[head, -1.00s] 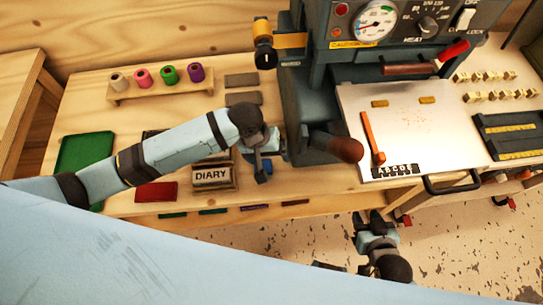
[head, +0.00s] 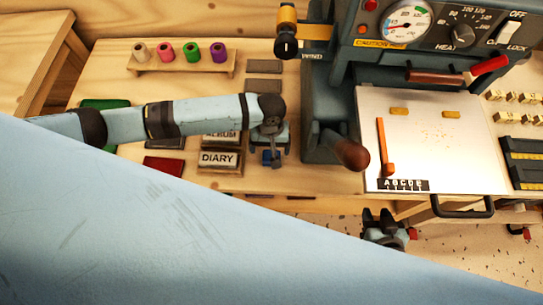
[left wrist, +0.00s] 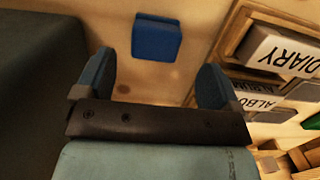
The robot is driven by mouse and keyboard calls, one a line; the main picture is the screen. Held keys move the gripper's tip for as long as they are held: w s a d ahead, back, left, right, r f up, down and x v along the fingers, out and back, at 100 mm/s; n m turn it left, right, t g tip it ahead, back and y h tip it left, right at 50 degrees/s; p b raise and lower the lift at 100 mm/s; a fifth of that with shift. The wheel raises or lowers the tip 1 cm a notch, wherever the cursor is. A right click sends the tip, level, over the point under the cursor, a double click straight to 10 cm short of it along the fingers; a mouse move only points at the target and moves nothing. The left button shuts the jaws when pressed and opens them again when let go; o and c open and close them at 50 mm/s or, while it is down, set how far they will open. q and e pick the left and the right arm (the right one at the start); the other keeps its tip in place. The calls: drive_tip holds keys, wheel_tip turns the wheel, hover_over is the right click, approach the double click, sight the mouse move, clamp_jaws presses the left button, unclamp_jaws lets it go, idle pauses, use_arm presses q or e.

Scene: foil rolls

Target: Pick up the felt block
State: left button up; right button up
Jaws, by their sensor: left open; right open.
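The felt block, apparently the small blue block (left wrist: 157,38), lies on the wooden bench top. In the left wrist view it is ahead of the fingertips of my left gripper (left wrist: 155,75), between their lines and not touching them. In the head view my left gripper (head: 270,146) is over the bench, right of the DIARY box, with blue (head: 271,158) showing at its fingers; block and finger pads are hard to tell apart there. The left gripper is open and empty. My right gripper (head: 382,218) is open, low in front of the bench edge, away from the block.
The DIARY box (head: 219,160) stands close left of my left gripper. The dark press (head: 330,120), with its brown-knobbed lever (head: 351,154), stands close to the right. A rack of coloured rolls (head: 180,68) is at the back. A red pad (head: 164,166) lies left.

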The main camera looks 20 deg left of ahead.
sight(271, 155)
use_arm(q)
drive_tip(key=f, duration=0.5)
drive_tip(key=shift+s+d+f, duration=0.1)
drive_tip(key=shift+s+d, duration=0.15)
drive_tip(key=shift+d, duration=0.1)
drive_tip(key=shift+c, duration=0.2)
drive_tip(key=c, duration=1)
